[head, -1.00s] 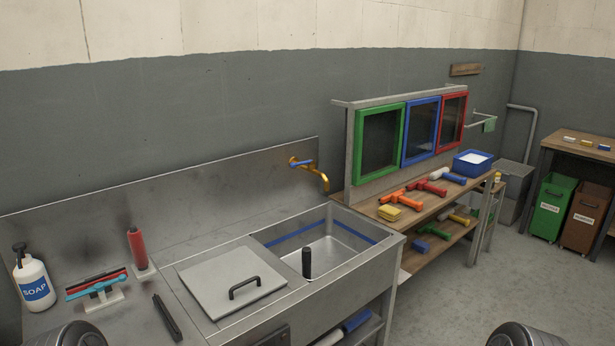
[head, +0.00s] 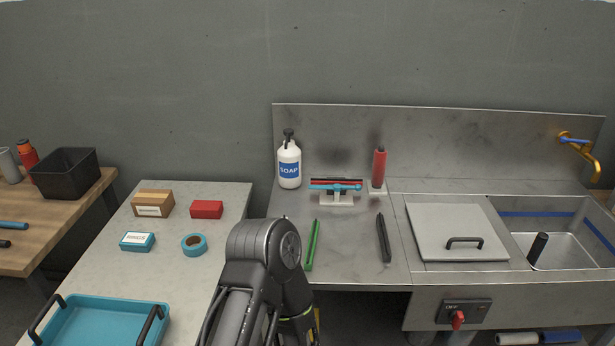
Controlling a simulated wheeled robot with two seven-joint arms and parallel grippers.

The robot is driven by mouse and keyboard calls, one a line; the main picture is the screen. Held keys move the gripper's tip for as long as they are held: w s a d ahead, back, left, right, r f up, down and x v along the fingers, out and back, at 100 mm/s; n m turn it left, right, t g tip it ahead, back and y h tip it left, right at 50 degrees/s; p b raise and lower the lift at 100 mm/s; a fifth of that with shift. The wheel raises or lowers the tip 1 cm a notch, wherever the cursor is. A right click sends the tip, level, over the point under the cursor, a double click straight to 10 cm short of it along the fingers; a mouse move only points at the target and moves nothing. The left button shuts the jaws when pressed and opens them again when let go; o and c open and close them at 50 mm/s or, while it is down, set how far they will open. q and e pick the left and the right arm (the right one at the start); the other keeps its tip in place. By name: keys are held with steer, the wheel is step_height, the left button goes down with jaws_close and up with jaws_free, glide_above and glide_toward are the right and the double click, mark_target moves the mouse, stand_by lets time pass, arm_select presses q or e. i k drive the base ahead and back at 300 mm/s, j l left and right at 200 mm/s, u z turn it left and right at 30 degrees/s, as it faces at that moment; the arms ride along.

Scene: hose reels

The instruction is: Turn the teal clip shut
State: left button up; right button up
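A small white stand (head: 337,199) sits on the steel counter near the backsplash, between the soap bottle and a red cylinder. A teal-blue bar (head: 335,187), which looks like the teal clip, lies across the front of it. Red and black strips (head: 336,180) lie behind the bar. The bar looks roughly level; at this size I cannot tell whether it is open or shut. One of my arms rises at the bottom centre, in front of the counter. Neither of my grippers shows in the head view.
A soap bottle (head: 289,165) and red cylinder (head: 379,167) flank the stand. A green bar (head: 313,245) and black bar (head: 384,238) lie in front, with bare counter between. A sink (head: 550,250) is at right; a pale table (head: 180,275) with teal tray (head: 105,325) is at left.

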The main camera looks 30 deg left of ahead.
mark_target(337, 187)
steer(key=u, duration=0.85)
